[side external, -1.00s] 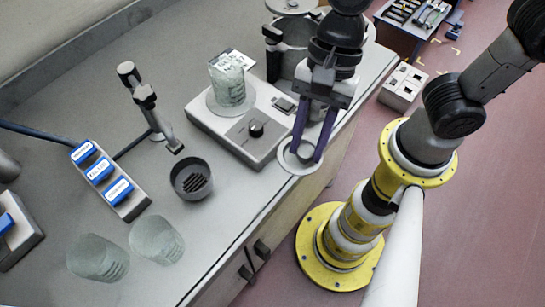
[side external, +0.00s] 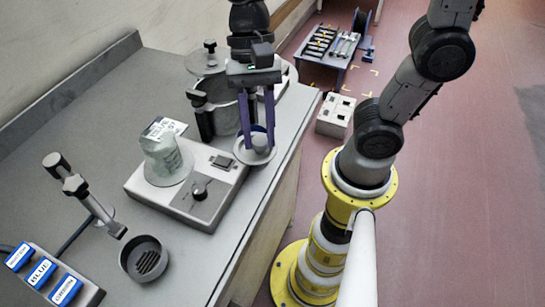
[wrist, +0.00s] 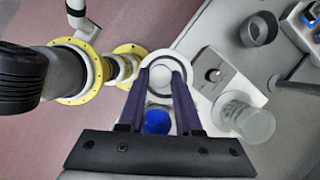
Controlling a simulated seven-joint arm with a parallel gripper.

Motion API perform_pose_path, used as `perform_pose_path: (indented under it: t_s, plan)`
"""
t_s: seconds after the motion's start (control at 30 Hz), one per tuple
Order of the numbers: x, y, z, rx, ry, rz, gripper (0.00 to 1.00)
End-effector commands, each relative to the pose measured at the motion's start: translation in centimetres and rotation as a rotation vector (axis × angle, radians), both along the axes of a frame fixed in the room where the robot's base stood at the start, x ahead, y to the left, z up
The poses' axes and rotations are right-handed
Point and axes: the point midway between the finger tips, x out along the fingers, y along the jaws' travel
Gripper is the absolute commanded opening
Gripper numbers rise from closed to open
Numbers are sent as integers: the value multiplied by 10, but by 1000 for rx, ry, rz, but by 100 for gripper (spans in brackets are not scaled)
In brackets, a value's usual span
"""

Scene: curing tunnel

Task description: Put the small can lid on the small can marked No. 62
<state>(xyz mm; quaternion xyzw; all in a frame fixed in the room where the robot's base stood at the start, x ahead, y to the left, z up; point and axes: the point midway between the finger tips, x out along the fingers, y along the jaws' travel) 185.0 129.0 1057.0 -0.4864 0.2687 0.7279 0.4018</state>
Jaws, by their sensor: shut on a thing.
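My gripper (side external: 257,147) is shut on a pale round lid with a raised middle (side external: 241,158). It holds the lid level near the right end of the grey box with a dial. In the wrist view the lid (wrist: 146,66) shows as a pale ring at the fingertips (wrist: 165,72). A blue round surface (wrist: 158,122) shows between the fingers; I cannot tell which vessel it belongs to. A greenish translucent vessel (side external: 160,160) stands on the box's round plate. I can read no No. 62 mark, and cannot tell which vessel is that can.
The grey dial box (side external: 208,205) stands near the bench's front edge. A metal pot (side external: 228,112) with a dark clamp is behind my gripper. A dark grated cup (side external: 143,262), a jointed stand (side external: 85,195) and a labelled rack (side external: 50,275) are at lower left. The back-left bench is clear.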

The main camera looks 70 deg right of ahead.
Motion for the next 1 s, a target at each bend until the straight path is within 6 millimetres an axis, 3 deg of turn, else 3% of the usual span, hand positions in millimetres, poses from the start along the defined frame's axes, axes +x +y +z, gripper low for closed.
perform_pose_path:
  t_s: [0.2, 0.4, 0.67, 1.0]
  plan:
    - [35, -51, 4, 0, 0, -134, 0]
    - [50, -82, 2, -1, 1, -264, 0]
    - [52, -92, -3, 0, 0, -311, 0]
    - [51, -92, -30, 1, 2, -310, 0]
